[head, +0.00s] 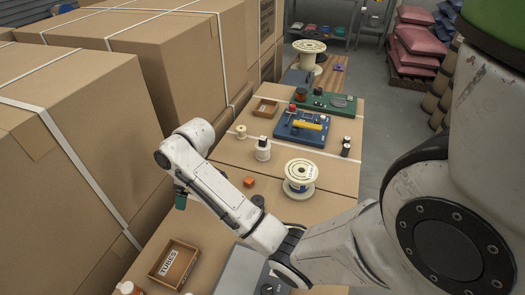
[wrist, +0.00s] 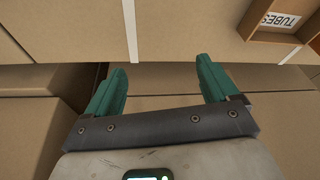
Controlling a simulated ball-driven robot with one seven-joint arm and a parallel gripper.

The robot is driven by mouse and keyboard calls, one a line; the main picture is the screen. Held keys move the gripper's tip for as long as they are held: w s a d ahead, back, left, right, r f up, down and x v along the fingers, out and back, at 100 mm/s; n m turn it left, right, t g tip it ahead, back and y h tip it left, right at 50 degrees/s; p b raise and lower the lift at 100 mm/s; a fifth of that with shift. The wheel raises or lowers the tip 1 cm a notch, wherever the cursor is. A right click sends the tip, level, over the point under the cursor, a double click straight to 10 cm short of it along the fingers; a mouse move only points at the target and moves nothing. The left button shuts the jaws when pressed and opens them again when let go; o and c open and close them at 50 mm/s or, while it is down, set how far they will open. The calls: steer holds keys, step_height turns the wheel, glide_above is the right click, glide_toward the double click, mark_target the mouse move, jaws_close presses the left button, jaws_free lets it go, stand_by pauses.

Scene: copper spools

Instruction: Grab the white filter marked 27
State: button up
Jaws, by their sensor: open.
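No marking 27 can be read in either view. A small white cylinder (head: 262,150) with a narrower top stands upright on the cardboard surface in the head view; it may be the filter, but I cannot tell. My gripper (head: 181,201) hangs left of the arm, beside the tall boxes and apart from this cylinder. In the wrist view my gripper (wrist: 160,82) has its two green fingers spread, with nothing between them. The white cylinder is not in the wrist view.
A wire spool (head: 300,180), an orange block (head: 248,182) and a blue device (head: 302,128) share the surface. Tall strapped boxes (head: 75,120) wall the left.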

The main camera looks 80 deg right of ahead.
steer(key=s+d+r+g, duration=0.1)
steer(key=s+d+r, duration=0.1)
steer(key=d, duration=0.6)
steer(key=s+d+r+g, duration=0.1)
steer(key=s+d, duration=0.2)
steer(key=d, duration=0.5)
step_height(320, 180, up, 3)
steer(key=g, duration=0.1)
glide_above(263, 148)
steer(key=w+d, duration=0.1)
steer(key=w, duration=0.1)
steer(key=shift+w+f+h, duration=0.1)
steer(key=shift+w+h, duration=0.05)
steer(key=shift+h, duration=0.25)
steer(key=shift+s+d+f+g, duration=0.35)
steer(key=shift+s+d, duration=0.2)
steer(key=shift+s, duration=0.15)
step_height(263, 148, down, 4)
steer(key=shift+r, duration=0.2)
steer(key=shift+s+a+f+p, duration=0.15)
steer(key=shift+f+p, duration=0.05)
steer(key=shift+f, duration=1.4)
steer(key=shift+s+a+f+p, duration=0.1)
steer(key=shift+s+f+p, duration=0.05)
steer(key=shift+f, duration=1.4)
steer(key=shift+c, duration=0.4)
steer(key=c, duration=1.1)
